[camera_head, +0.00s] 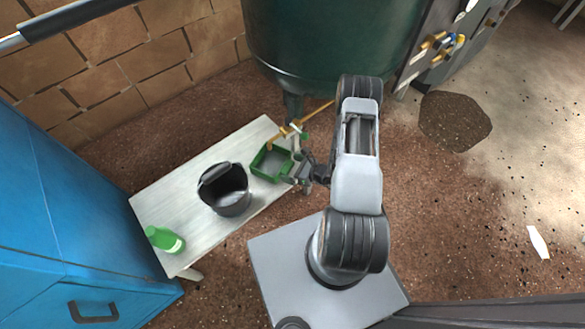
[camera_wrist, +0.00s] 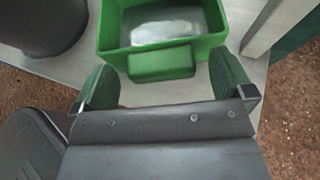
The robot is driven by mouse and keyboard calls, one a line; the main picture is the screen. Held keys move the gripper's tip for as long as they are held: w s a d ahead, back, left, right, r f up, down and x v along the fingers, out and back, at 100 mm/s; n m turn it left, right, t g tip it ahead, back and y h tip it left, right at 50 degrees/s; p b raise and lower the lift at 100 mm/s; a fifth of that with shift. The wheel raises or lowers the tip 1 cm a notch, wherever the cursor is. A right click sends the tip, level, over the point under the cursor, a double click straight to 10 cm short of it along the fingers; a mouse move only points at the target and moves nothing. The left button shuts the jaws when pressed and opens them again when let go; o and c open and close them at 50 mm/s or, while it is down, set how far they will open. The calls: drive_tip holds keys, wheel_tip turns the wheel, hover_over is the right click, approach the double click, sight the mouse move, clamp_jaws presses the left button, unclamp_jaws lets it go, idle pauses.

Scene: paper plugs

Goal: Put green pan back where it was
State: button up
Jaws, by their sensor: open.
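The green pan (camera_head: 266,162) is a small square tray on the far end of a pale bench, its inside grey. In the wrist view the green pan (camera_wrist: 160,62) lies just ahead of my gripper, with a short green tab or handle pointing toward me. My gripper (camera_head: 299,170) is at the bench's edge beside the pan. In the wrist view my gripper (camera_wrist: 167,88) has its two green-padded fingers apart, one on each side of the tab, with nothing visibly clamped. Whether a finger touches the pan cannot be told.
The pale bench (camera_head: 152,207) also holds a black bucket (camera_head: 226,190) in the middle and a green bottle (camera_head: 165,240) at the near end. A blue cabinet (camera_head: 60,200) stands at left. A large dark green tank (camera_head: 330,40) rises behind. Brown floor lies open at right.

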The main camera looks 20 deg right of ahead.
drive_tip(key=shift+s+d+r, duration=0.1)
drive_tip(key=shift+d+r, duration=0.05)
drive_tip(key=shift+r, duration=0.05)
drive_tip(key=p+v, duration=0.3)
drive_tip(key=v, duration=0.8)
drive_tip(key=shift+s+d+r, duration=0.15)
drive_tip(key=shift+s, duration=0.1)
